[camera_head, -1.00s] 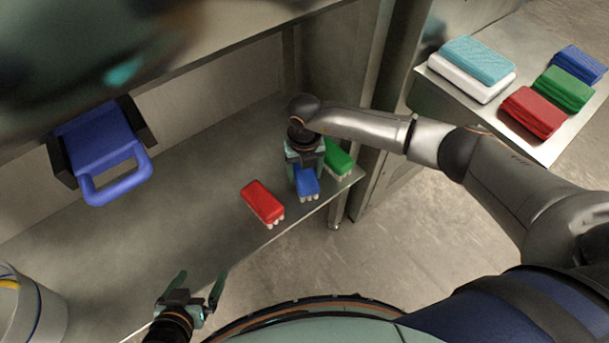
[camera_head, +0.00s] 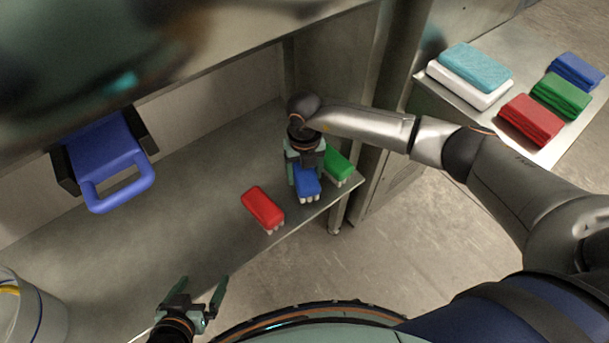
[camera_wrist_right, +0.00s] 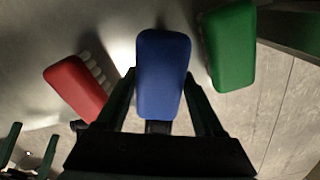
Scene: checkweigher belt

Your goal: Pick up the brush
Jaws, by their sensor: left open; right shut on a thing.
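Three brushes with white bristles lie on the metal shelf: a red brush (camera_head: 263,206), a blue brush (camera_head: 307,184) and a green brush (camera_head: 339,166). My right gripper (camera_head: 304,178) is shut on the blue brush, which sits between its fingers in the right wrist view (camera_wrist_right: 163,75). The red brush (camera_wrist_right: 77,88) and the green brush (camera_wrist_right: 231,47) show on either side there. I cannot tell whether the blue brush touches the shelf. My left gripper (camera_head: 202,290) is open and empty at the shelf's front edge.
A blue handled item (camera_head: 107,160) is at the left wall. A white bucket (camera_head: 30,310) stands lower left. A side table (camera_head: 545,150) at right holds folded red, green and blue cloths and a teal pad on a white one. The shelf's middle is clear.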

